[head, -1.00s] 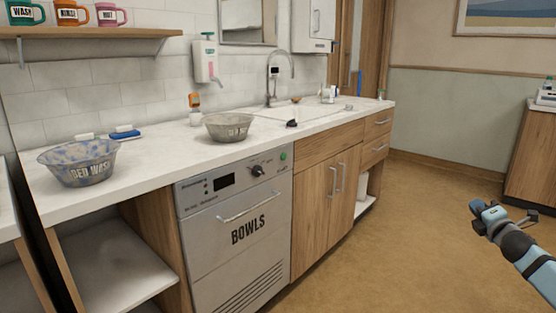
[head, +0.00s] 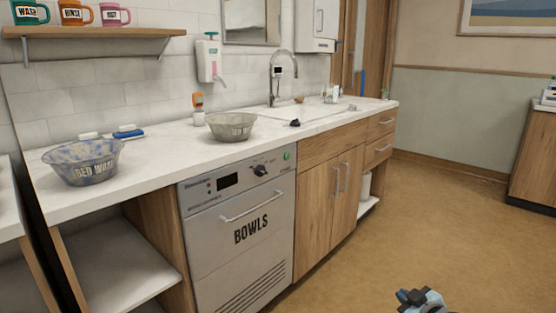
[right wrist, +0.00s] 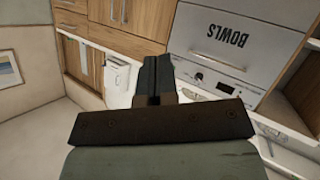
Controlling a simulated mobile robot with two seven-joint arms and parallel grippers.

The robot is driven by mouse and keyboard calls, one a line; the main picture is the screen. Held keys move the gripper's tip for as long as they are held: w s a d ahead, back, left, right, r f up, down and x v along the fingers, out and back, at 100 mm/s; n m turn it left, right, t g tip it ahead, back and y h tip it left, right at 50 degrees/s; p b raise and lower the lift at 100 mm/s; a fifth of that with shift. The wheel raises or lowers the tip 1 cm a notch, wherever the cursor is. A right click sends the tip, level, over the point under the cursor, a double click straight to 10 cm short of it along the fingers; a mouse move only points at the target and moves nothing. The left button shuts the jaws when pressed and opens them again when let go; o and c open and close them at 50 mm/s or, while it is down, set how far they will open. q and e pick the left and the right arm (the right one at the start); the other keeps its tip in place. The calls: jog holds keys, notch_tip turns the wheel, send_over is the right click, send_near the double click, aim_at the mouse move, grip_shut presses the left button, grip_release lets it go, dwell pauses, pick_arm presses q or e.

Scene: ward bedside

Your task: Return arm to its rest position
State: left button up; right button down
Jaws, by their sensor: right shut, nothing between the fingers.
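My right gripper (head: 416,298) shows at the bottom edge of the head view, right of the middle. It is low over the open floor, clear of the counter and cabinets. In the right wrist view its fingers (right wrist: 154,80) are together with nothing between them. Most of the right arm is below the head picture. My left gripper is in neither view.
The counter (head: 165,150) runs along the wall with a bed wash bowl (head: 84,162) and a grey bowl (head: 231,126) on it. The bowls machine (head: 240,225) and wooden cabinets (head: 325,205) stand below. The brown floor (head: 440,200) at right is free.

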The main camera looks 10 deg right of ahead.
jog(key=s+a+r+y, duration=0.3)
jog(key=s+a, duration=0.6)
jog(key=a, duration=0.5)
jog(key=s+a+r+y, duration=0.4)
jog(key=s+a, duration=0.6)
jog(key=a, duration=0.4)
jog(key=s+a+r+m+t+y+p, duration=0.1)
jog(key=s+r+t+p, duration=0.1)
jog(key=r+p, duration=0.35)
jog(key=s+a+r+m+t+p, duration=0.1)
jog(key=s+r+t+p, duration=0.15)
jog(key=r, duration=0.65)
pick_arm(q)
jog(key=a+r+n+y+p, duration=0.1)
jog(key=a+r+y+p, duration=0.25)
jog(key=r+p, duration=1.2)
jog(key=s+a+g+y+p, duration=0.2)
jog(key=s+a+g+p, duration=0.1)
jog(key=p, duration=1.7)
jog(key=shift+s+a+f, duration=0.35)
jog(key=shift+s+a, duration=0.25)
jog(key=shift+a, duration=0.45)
pick_arm(e)
jog(key=s+d+r+g+h, duration=0.3)
jog(key=d+r+g+h, duration=0.2)
jog(key=d+g, duration=0.2)
jog(key=shift+s+d+m+h, duration=0.15)
jog(key=shift+d+m+h, duration=0.15)
jog(key=shift+d+h, duration=0.15)
